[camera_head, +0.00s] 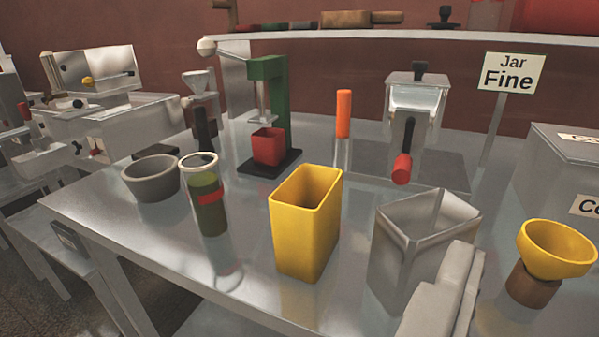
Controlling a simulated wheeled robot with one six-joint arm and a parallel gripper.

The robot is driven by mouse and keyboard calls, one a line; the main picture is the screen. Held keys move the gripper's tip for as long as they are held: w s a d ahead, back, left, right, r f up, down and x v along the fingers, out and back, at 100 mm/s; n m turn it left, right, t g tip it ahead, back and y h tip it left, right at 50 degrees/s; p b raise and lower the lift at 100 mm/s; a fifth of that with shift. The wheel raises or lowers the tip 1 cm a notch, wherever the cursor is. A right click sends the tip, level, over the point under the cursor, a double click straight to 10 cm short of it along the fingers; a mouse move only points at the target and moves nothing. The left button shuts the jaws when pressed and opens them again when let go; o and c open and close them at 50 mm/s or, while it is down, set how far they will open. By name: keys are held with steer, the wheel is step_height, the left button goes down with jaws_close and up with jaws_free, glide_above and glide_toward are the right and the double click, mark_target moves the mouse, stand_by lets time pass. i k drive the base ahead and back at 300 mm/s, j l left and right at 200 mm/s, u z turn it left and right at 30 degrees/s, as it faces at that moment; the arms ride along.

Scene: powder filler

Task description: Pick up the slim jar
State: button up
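A tall, slim clear jar (208,200) stands upright on the metal table, left of centre in the head view. It has a pale rim, dark green contents and a red band. It looks like the slim jar. A light grey part, apparently my gripper (442,295), enters at the bottom right and is cut off by the frame edge. It is well to the right of the slim jar and apart from it. Only part of it shows, so its opening is hidden.
A grey bowl (152,180) stands close left of the jar, and a yellow square container (305,225) stands to its right. A green press with a red cup (268,146) is behind. A clear square container (415,250) and yellow funnel (556,248) are at right.

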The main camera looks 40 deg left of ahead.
mark_target(203, 185)
steer(key=u, duration=1.25)
